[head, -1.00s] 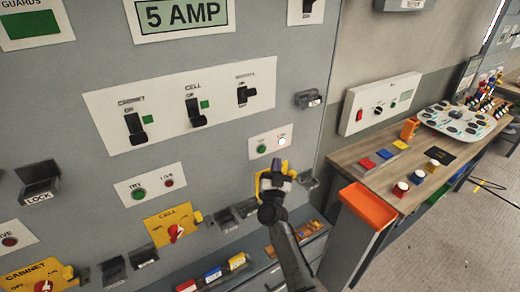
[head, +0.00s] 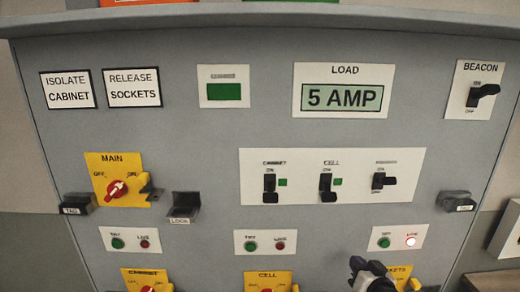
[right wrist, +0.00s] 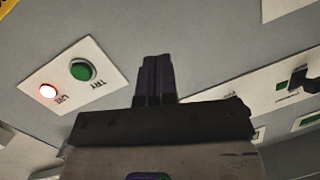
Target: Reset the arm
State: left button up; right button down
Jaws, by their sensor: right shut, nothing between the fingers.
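My right gripper (head: 372,268) is low in the head view, in front of the grey control panel (head: 215,225). It is just below the right-hand TRY and LIVE plate (head: 398,230) and partly covers the yellow sockets plate (head: 404,272). In the right wrist view its dark fingers (right wrist: 155,75) are together with nothing held. There, the green TRY button (right wrist: 82,70) and the glowing LIVE lamp (right wrist: 48,91) show to the left of the fingers. My left gripper is in neither view.
The panel carries a red MAIN switch (head: 117,190), a row of black levers on a white plate (head: 345,160), a BEACON lever (head: 482,93) and a 5 AMP display (head: 343,97). Small dark holders, such as the LOCK one (head: 184,204), stick out from it.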

jog(key=s+a+f+n+g+h, duration=0.15)
jog(key=s+f+g, duration=0.45)
jog(key=s, duration=1)
jog(key=s+a+f+n+g, duration=0.1)
jog(key=s+a+f+g, duration=0.1)
jog(key=s+f, duration=1.05)
jog(key=s+a+f+n+g+h, duration=0.1)
jog(key=s+f+g, duration=0.35)
jog(key=s, duration=1.45)
notch_tip(320, 180, up, 20)
jog(key=p, duration=2.1)
jog(key=shift+a+r, duration=0.2)
jog(key=shift+r, duration=0.05)
jog(key=shift+s, duration=0.1)
